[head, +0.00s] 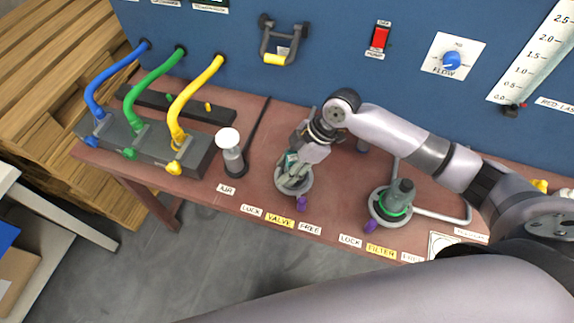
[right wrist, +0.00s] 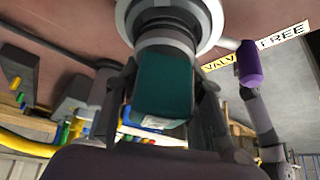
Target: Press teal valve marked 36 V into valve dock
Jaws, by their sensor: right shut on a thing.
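The teal valve (right wrist: 165,90) is between the fingers of my right gripper (right wrist: 165,112) in the right wrist view, its grey end reaching the grey ring of the valve dock (right wrist: 208,22). How deep it sits is hidden. In the head view my right gripper (head: 293,178) points down over the valve dock (head: 308,183) on the red-brown bench, and a bit of the teal valve (head: 290,158) shows. A purple lever (head: 301,203) sticks out at the dock's front, close to the FREE label (head: 310,229); it also shows in the wrist view (right wrist: 250,63). My left gripper is out of view.
Right of the valve dock stands the filter dock (head: 375,209), with a grey filter in a green-lit ring. A white-topped air fitting (head: 229,140) stands to the left. Hoses in blue, green and yellow (head: 195,96) run to a grey block. The blue panel (head: 340,60) rises behind.

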